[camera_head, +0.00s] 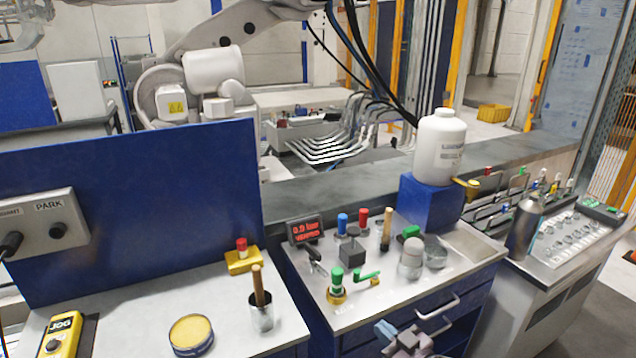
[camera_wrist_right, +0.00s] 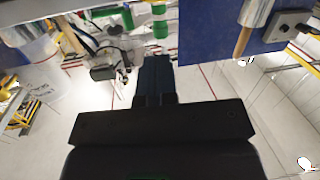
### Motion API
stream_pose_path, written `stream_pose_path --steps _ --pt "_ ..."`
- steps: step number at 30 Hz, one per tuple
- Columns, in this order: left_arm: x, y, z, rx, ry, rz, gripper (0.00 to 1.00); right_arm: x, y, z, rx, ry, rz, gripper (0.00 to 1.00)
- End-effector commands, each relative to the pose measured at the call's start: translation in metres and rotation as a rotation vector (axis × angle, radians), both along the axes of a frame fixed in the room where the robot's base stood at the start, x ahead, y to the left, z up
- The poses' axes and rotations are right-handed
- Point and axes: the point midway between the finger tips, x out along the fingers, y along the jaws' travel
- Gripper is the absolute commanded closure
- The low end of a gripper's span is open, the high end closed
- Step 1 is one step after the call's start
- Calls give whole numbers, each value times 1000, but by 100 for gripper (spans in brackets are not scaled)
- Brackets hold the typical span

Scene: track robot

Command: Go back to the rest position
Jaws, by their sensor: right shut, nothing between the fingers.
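My right gripper (camera_head: 388,331) shows at the bottom of the head view, low in front of the blue cabinet with drawers (camera_head: 478,296). Its fingers are together with nothing between them. In the right wrist view the closed dark fingers (camera_wrist_right: 154,72) point away from the camera, and nothing is held. The bench items look apart from the gripper. My left gripper is not in view.
The cabinet top holds a red display (camera_head: 306,231), valves and a white bottle (camera_head: 441,148) on a blue block. The left bench holds a yellow tin (camera_head: 191,334), a cup (camera_head: 261,315) and a JOG box (camera_head: 62,336). Drawer handles (camera_head: 437,307) stick out near my right gripper.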

Motion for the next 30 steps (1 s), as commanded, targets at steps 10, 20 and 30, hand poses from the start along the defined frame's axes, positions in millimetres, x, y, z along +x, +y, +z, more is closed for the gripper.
stream_pose_path --steps 10,20,30 --pt "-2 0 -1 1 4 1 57 -21 -17 14 -150 18 -153 100" --pt "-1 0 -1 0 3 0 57 -102 -68 -26 -174 201 -362 100" --pt "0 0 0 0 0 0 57 -209 -117 -78 -135 414 -557 100"
